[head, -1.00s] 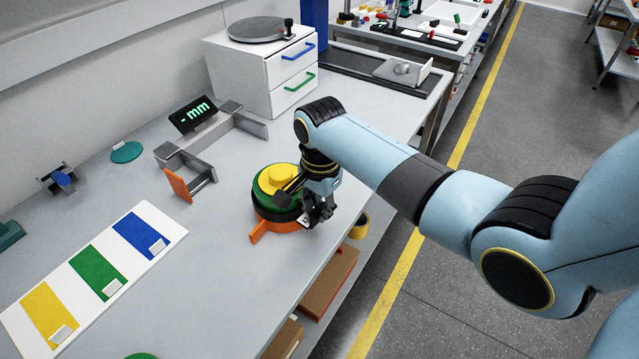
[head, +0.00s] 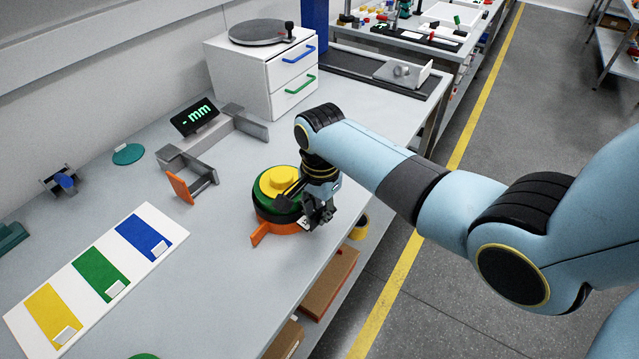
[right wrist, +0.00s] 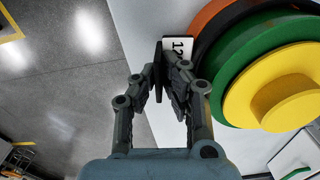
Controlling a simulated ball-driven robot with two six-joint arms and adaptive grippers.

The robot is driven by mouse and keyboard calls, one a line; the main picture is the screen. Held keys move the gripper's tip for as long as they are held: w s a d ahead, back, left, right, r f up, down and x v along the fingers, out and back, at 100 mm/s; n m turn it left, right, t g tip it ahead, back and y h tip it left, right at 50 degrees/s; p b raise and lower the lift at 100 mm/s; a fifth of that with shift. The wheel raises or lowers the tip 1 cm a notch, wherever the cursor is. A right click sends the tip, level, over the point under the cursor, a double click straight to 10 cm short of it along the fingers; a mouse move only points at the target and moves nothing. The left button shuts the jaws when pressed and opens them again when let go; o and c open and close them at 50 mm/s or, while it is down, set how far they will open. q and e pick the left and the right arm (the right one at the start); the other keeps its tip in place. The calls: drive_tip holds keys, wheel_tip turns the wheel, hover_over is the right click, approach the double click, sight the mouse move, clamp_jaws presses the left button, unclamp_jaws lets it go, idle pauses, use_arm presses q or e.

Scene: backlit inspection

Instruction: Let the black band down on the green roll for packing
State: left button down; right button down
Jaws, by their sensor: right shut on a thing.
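The green roll (head: 265,188) is part of a round stack near the table's right edge, with a stepped yellow roll (head: 286,177) on top and an orange base (head: 262,231) with a tab below. The black band (head: 268,211) shows as a dark ring between green and orange. My right gripper (head: 309,214) is at the right side of the stack, pointing down. In the right wrist view, its fingers (right wrist: 168,78) are closed beside the stack, next to a white tag marked 12 (right wrist: 178,48). My left gripper is out of view.
A grey gauge stand (head: 190,162) with an orange plate and a "- mm" display (head: 195,116) stands behind the stack. A white board (head: 65,285) with yellow, green and blue fields lies at left. White drawers (head: 255,75) stand at the back. The table between board and stack is clear.

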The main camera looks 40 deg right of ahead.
drive_tip(key=shift+r, duration=3.7)
drive_tip(key=shift+a+f, duration=0.1)
drive_tip(key=shift+f, duration=0.1)
drive_tip(key=shift+f+b, duration=1.55)
drive_tip(key=shift+f, duration=1.9)
drive_tip(key=c, duration=1.4)
unclamp_jaws()
